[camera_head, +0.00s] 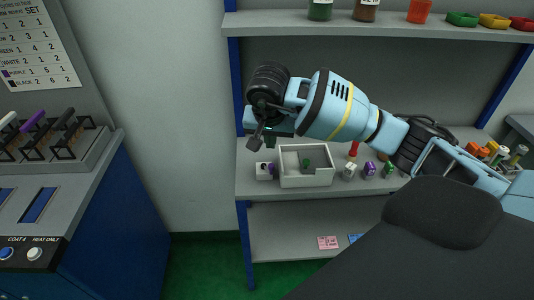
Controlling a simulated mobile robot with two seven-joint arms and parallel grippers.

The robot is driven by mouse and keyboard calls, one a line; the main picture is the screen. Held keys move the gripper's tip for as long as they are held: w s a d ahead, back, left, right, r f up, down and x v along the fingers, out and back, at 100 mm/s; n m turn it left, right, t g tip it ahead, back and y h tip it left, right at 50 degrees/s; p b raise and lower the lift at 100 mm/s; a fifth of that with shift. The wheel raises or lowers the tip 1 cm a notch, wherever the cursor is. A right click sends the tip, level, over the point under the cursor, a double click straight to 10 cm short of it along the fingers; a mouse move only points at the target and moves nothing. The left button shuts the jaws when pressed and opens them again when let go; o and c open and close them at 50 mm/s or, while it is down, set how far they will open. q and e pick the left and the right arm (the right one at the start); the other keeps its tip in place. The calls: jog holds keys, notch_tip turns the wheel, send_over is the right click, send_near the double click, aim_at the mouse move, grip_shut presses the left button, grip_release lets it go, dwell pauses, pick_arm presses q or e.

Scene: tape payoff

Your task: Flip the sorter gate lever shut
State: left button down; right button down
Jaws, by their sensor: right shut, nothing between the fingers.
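I cannot make out for sure which thing is the sorter gate lever. My right arm reaches in from the right, and my right gripper (256,138) points down in front of the shelf unit, above a small white block (264,172) with dark and purple marks. Its dark fingers are together and hold nothing. A grey open tray (305,181) stands beside the block, with a small green piece (307,163) in it. The gripper and wrist hide part of the shelf behind them. My left gripper is not in view.
Small coloured pieces, among them a purple one (370,169), stand right of the tray. An upper shelf (380,28) holds jars and coloured trays. At left, a blue-sided machine (112,215) carries white, purple and black handles. A wall chart (35,45) hangs above.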

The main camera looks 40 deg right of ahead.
jog(key=shift+d+r, duration=0.15)
jog(key=shift+r, duration=0.05)
jog(key=x, duration=1)
jog(key=shift+w+d, duration=0.1)
dwell(0.5)
